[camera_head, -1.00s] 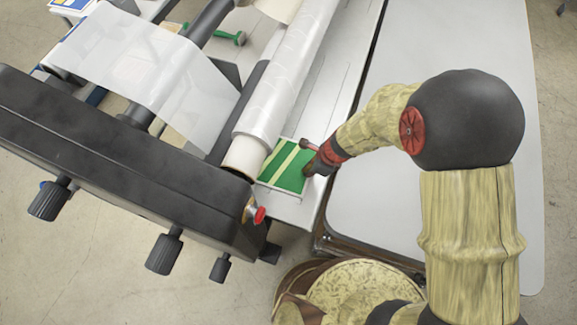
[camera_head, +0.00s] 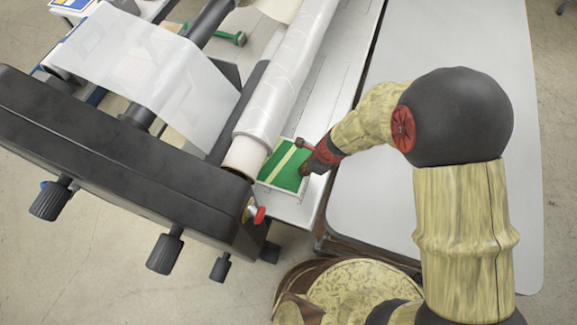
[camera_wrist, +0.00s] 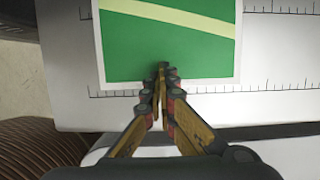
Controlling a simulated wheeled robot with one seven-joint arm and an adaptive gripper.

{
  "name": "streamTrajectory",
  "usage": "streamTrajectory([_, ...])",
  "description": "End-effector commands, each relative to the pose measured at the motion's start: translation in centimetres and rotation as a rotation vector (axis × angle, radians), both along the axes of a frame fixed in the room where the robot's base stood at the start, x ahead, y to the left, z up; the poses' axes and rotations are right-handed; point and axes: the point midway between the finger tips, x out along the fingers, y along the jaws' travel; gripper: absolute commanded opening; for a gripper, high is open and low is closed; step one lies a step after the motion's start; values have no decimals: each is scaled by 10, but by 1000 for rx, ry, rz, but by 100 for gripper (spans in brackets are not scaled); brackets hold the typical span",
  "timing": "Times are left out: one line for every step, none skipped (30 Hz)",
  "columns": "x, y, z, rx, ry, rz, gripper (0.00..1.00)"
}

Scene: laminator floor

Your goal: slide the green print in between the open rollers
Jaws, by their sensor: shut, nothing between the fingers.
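The green print (camera_head: 283,166) has a pale stripe and a white border. It lies flat on the laminator's feed table (camera_head: 318,122), its far side close against or under the white film roll (camera_head: 290,80). In the wrist view the green print (camera_wrist: 205,55) fills the upper middle, over the table's ruler marks. My gripper (camera_head: 306,165) is at the print's near edge. In the wrist view my gripper (camera_wrist: 160,75) is shut, its tips together over the print's near border with nothing between them. The gap between the rollers is hidden under the roll.
The laminator's dark end housing (camera_head: 110,150) with knobs and a red button (camera_head: 260,215) stands left of the print. A pale table (camera_head: 450,40) is at the right. A green-ended tool (camera_head: 238,39) lies beyond the roll.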

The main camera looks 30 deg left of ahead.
Motion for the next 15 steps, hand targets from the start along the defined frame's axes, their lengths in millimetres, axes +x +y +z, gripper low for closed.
streamTrajectory([-1, -1, -1, -1, 2, 0, 0])
streamTrajectory([-1, -1, -1, -1, 2, 0, 0])
streamTrajectory([-1, -1, -1, -1, 2, 0, 0])
streamTrajectory([-1, -1, -1, -1, 2, 0, 0])
streamTrajectory([-1, -1, -1, -1, 2, 0, 0])
streamTrajectory([-1, -2, -1, -1, 2, 0, 0])
streamTrajectory([-1, -2, -1, -1, 2, 0, 0])
streamTrajectory([-1, -3, -1, -1, 2, 0, 0])
streamTrajectory([0, -3, -1, -1, 2, 0, 0])
streamTrajectory([0, -4, -1, -1, 2, 0, 0])
streamTrajectory([0, -4, -1, -1, 2, 0, 0])
streamTrajectory([0, -5, -1, -1, 1, -1, 0])
streamTrajectory([0, -5, -1, -1, 1, -1, 0])
streamTrajectory([0, -5, -1, -1, 1, -1, 0])
streamTrajectory([0, -6, -1, -1, 1, -1, 0])
